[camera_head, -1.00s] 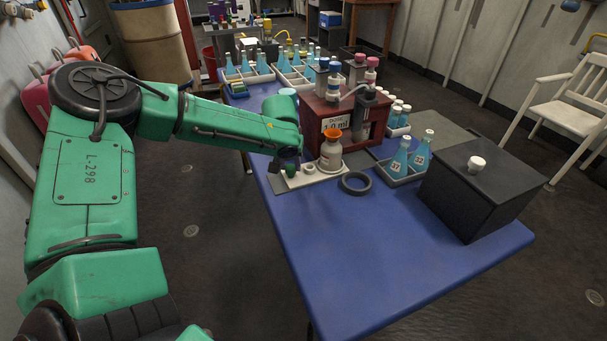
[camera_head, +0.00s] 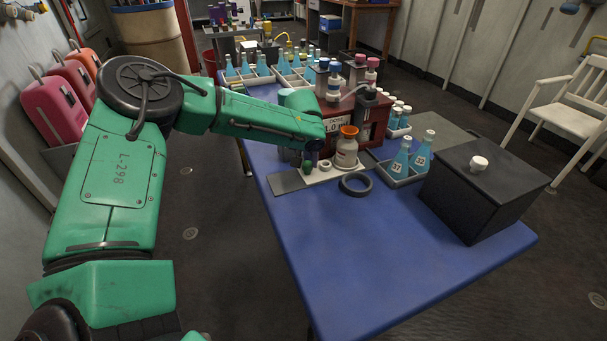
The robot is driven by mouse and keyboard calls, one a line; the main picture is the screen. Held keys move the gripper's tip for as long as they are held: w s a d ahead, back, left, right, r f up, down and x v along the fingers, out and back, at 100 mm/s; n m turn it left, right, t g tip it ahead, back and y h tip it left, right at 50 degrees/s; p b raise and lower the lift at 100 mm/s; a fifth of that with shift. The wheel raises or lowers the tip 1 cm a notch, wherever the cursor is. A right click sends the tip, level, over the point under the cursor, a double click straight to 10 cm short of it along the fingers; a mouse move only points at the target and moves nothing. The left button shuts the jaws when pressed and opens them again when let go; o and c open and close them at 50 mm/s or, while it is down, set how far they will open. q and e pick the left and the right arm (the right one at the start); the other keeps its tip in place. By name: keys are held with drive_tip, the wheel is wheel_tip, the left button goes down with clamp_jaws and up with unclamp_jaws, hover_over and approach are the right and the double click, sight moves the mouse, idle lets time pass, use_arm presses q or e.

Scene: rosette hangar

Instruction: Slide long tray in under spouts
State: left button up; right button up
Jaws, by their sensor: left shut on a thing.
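The long tray (camera_head: 318,178) is a low white strip on the blue table, at the foot of the dark red dosing box (camera_head: 374,128). It carries a white bottle with an orange top (camera_head: 346,154) and a small white ring-like piece (camera_head: 325,165). My left gripper (camera_head: 308,164) is at the tray's left end and is shut on it; the arm and the small scale hide the exact contact. The dosing box has a partly covered dose label and several capped bottles on top. Its spouts are hidden behind my arm and the orange-topped bottle. My right gripper is out of view.
A grey mat (camera_head: 286,182) lies left of the tray. A dark ring (camera_head: 355,184) lies just in front. Blue flasks in a grey tray (camera_head: 403,179) and a black box (camera_head: 482,192) stand to the right. The front of the blue table (camera_head: 370,262) is clear.

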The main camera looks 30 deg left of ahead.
sight(323, 163)
use_arm(q)
drive_tip(key=shift+w+d+r, duration=0.1)
drive_tip(key=shift+w+d, duration=0.35)
drive_tip(key=shift+w, duration=0.25)
drive_tip(key=shift+w+d, duration=0.45)
drive_tip(key=shift+w, duration=0.25)
drive_tip(key=shift+w+d+r, duration=0.1)
drive_tip(key=shift+w+d, duration=0.35)
drive_tip(key=shift+w, duration=0.25)
drive_tip(key=o, duration=1)
drive_tip(key=shift+s+f, duration=0.1)
drive_tip(key=shift+f, duration=0.05)
wheel_tip(323, 163, up, 7)
drive_tip(key=p, duration=0.5)
